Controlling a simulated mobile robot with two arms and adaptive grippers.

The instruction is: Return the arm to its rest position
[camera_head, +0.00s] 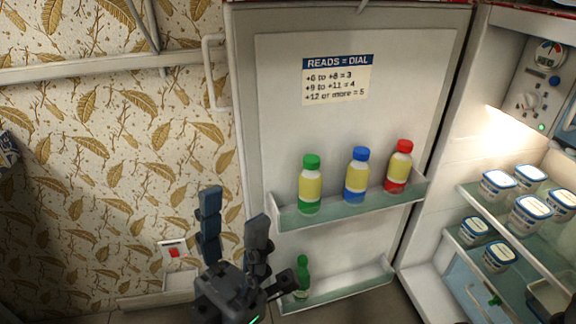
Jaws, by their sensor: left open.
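My left gripper (234,212) shows at the bottom, left of centre, with its two dark fingers pointing up. The fingers are apart and nothing is between them. It stands in front of the lower left edge of the open fridge door (285,135), and I cannot tell how far it is from it. Its wrist hides part of the door's lower corner and comes close in the picture to a green bottle (302,278) on the low door shelf. My right gripper is not in view.
The upper door shelf (350,206) holds a green-capped bottle (310,185), a blue-capped bottle (356,176) and a red-capped bottle (398,168). Several white tubs stand inside the fridge at right, below a dial (529,100). A door handle (211,75) juts out left. A red wall switch (173,252) is at lower left.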

